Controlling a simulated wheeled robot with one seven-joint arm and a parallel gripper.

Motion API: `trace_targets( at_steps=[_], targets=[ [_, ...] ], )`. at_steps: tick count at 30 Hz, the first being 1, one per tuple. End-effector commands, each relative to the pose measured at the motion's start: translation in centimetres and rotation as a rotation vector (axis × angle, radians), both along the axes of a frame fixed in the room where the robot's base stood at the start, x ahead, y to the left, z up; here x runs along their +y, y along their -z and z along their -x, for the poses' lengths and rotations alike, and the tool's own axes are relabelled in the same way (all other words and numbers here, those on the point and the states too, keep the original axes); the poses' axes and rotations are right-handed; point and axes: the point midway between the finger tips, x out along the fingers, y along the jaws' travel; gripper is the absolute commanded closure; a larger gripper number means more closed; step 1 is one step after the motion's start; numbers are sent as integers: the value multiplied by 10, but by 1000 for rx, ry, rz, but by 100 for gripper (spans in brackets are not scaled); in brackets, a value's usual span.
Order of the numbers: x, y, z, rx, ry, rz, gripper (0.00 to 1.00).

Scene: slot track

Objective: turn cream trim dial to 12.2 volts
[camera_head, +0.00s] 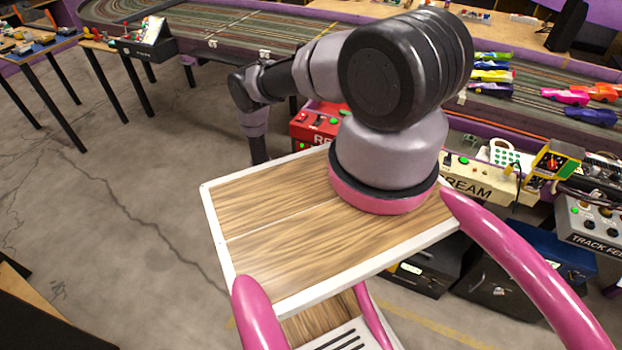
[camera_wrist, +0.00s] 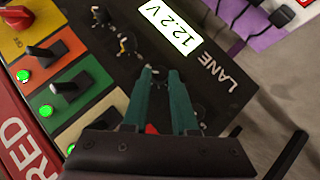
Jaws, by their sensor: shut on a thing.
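In the wrist view, my gripper (camera_wrist: 163,72) has two teal fingers shut on a small trim dial on the dark panel. The dial lines up with the cream strip (camera_wrist: 84,130), and the fingertips mostly hide it, so its pointer does not show. The lit display (camera_wrist: 168,26) just above the fingertips reads 12.2 V. In the head view, my arm covers the gripper and the dial.
Other small dials flank the fingers, one at the upper left (camera_wrist: 125,42). Orange (camera_wrist: 50,48) and green (camera_wrist: 76,86) strips carry black switches. Cables lie at the upper right. In the head view, a cream box (camera_head: 468,187) and a red box (camera_head: 316,122) stand by the track.

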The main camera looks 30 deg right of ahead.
Motion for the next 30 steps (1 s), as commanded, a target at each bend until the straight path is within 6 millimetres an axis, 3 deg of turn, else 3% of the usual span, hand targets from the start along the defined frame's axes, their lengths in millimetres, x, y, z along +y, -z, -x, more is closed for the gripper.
trace_targets(
  at_steps=[14, 15, 17, 30],
  targets=[
    [0, -1, -2, 11, -3, 12, 100],
    [0, -1, -2, 11, -3, 12, 70],
    [0, -1, -2, 11, -4, 11, 47],
    [8, -5, -2, 12, -3, 10, 45]
  ],
)
